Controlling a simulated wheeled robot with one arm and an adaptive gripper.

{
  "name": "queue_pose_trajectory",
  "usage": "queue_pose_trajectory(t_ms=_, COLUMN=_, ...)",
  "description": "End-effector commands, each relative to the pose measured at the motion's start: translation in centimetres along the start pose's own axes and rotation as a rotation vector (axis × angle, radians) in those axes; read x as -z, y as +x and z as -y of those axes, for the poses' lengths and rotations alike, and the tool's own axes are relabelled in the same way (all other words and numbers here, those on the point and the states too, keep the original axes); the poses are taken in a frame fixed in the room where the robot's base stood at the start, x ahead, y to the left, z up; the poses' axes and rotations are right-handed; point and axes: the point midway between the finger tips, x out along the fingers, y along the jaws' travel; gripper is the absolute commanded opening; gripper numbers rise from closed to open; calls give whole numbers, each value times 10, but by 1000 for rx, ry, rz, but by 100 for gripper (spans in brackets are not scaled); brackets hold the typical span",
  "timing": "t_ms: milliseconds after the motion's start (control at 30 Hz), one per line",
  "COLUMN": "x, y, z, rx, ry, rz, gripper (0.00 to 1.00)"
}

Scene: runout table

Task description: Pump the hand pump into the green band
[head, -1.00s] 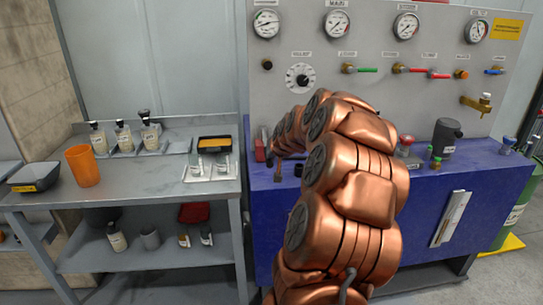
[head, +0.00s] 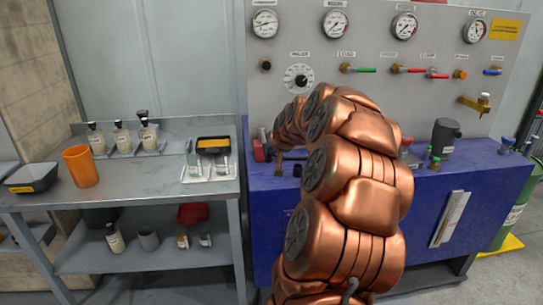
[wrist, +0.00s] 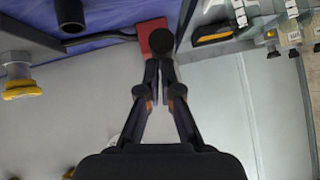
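The hand pump, with a red body (head: 258,150), sits at the left end of the blue bench and is partly hidden by my arm. In the wrist view its red block (wrist: 154,32) lies just beyond the fingertips. A black round knob (wrist: 161,41) stands in front of that block, at the fingertips. My gripper (wrist: 160,68) has its two fingers nearly together, closed on the handle just below the knob. The pressure gauges (head: 335,23) hang on the grey panel above; needle readings and any green band are too small to tell.
The grey side table (head: 130,185) at left holds an orange cup (head: 80,166), bottles (head: 148,135) and a white tray (head: 209,173). Valves with coloured levers (head: 360,70) line the panel. A dark cylinder (head: 445,135) stands on the blue bench (head: 400,220) at right.

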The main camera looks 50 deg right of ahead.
Motion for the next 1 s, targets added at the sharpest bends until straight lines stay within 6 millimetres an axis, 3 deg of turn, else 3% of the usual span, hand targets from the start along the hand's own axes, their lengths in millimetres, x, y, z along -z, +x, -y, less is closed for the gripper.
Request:
queue_pose_trajectory(t_ms=33, x=10, y=-8, z=1, rx=-1, ry=-2, rz=-12, gripper=0)
queue_pose_trajectory(t_ms=700, x=6, y=-101, z=-1, rx=-2, ry=-1, rz=-26, gripper=0)
queue_pose_trajectory(t_ms=1000, x=6, y=-110, z=-1, rx=-2, ry=-1, rz=-25, gripper=0)
